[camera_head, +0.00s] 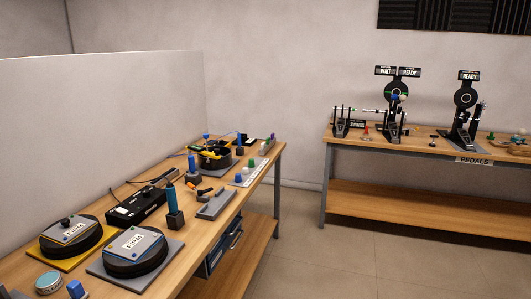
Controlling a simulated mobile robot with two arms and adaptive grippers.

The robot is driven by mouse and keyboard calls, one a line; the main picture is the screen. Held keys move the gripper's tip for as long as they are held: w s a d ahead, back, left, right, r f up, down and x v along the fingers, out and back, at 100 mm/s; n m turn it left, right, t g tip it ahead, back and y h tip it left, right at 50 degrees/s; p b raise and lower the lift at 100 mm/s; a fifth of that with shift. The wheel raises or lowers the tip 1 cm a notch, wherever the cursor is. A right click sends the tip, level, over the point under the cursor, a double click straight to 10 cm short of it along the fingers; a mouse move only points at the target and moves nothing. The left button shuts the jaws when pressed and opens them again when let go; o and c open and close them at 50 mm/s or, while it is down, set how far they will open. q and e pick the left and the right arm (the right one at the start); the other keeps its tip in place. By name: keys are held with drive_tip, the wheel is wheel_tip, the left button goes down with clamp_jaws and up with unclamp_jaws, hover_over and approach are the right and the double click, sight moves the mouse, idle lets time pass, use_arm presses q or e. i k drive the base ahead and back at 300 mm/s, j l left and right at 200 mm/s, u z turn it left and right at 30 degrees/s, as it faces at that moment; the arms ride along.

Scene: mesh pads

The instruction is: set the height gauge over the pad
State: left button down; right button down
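Two black round mesh pads with grey labelled plates on top lie at the front of the left workbench. The left pad (71,236) rests on a yellow base, and the right pad (135,253) rests on a grey base. A third dark round pad (214,158) sits farther back, with a yellow piece at its top. I cannot tell which item is the height gauge. An upright blue-handled tool (173,201) stands in a dark block behind the right pad, and similar blue-handled tools stand farther back. Neither of my grippers is recognisable in view.
A black box (136,207) with cables lies behind the pads. A grey block (215,205) is near the left workbench's right edge. A round tin (49,282) is at the front. A pedal bench (430,146) stands across open floor (330,245).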

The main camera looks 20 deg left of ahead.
sight(200, 149)
drive_tip(key=i+j, duration=0.2)
drive_tip(key=i, duration=0.25)
drive_tip(key=i+j+z, duration=0.15)
drive_tip(key=i, duration=0.3)
drive_tip(key=i+j, duration=0.25)
drive_tip(key=i, duration=0.15)
drive_tip(key=z, duration=0.05)
